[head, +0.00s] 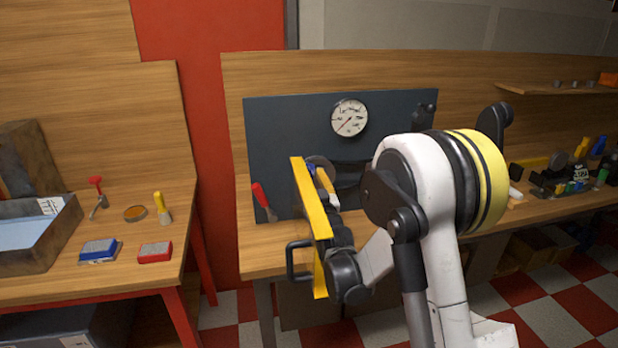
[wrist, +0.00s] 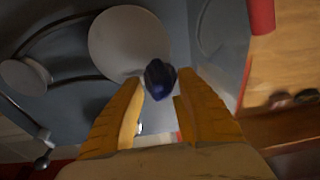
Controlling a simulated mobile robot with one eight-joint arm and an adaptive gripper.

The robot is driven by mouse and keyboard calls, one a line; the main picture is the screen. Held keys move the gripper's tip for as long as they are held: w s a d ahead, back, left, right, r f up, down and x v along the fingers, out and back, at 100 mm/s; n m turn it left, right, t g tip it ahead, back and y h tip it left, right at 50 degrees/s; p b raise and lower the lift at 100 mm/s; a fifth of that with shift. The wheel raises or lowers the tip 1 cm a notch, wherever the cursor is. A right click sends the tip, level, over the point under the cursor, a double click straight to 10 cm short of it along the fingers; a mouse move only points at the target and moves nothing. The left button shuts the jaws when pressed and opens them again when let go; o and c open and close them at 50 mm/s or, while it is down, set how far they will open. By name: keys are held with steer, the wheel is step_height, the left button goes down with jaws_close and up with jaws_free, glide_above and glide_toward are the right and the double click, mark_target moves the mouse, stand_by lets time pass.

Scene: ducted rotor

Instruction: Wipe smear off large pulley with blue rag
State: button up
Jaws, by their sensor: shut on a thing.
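My gripper (wrist: 158,105) shows in the wrist view with its two yellow fingers on either side of a small dark blue bundle, the blue rag (wrist: 159,79). It is shut on the rag. The large pulley (wrist: 128,38), a pale grey disc, lies just beyond the rag, which overlaps its lower right edge in the picture. I cannot tell whether the rag touches it. A smaller grey disc (wrist: 24,74) sits to the left, with dark curved bands near both. I cannot make out a smear. In the head view my arm hides most of the pulley area.
A dark panel (head: 285,125) with a round gauge (head: 349,118) stands at the back of the wooden bench (head: 255,262). A red-handled tool (head: 262,198) is near its left side. Small items crowd the bench at right. The left bench holds a tray (head: 62,232) and brushes.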

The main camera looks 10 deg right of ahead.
mark_target(328, 162)
steer(key=shift+w, duration=0.9)
stand_by(0.4)
steer(key=shift+d, duration=0.1)
steer(key=shift+d, duration=3.65)
steer(key=shift+a, duration=3.75)
steer(key=shift+s, duration=0.2)
steer(key=shift+s, duration=2.9)
steer(key=shift+s, duration=0.1)
steer(key=shift+s, duration=1.4)
